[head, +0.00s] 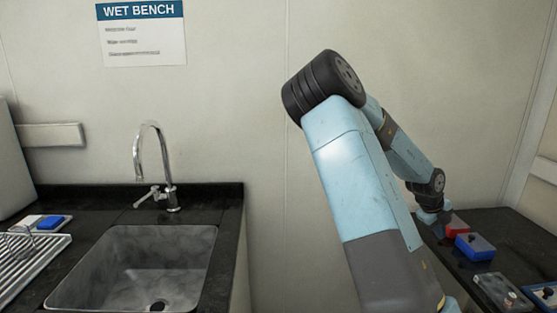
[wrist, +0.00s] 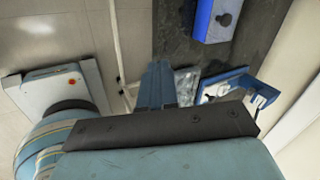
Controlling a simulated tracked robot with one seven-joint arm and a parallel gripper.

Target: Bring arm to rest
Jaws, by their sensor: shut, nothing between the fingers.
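My arm rises in the middle of the head view, bends at a dark elbow, and reaches down to the right. My gripper (head: 434,221) is at its far end, over the left edge of the dark right-hand counter (head: 517,237), close to a red block (head: 456,227). It is shut and empty. The gripper is small and partly hidden by the arm there. In the wrist view a dark bar and light blue arm parts fill the foreground. I cannot tell whether the gripper touches the red block.
A blue box (head: 475,246) with a dark knob stands beside the red block; a blue box (wrist: 214,20) shows in the wrist view. A grey box (head: 500,291) is nearer. At left are a sink (head: 85,277) and tall faucet (head: 140,160).

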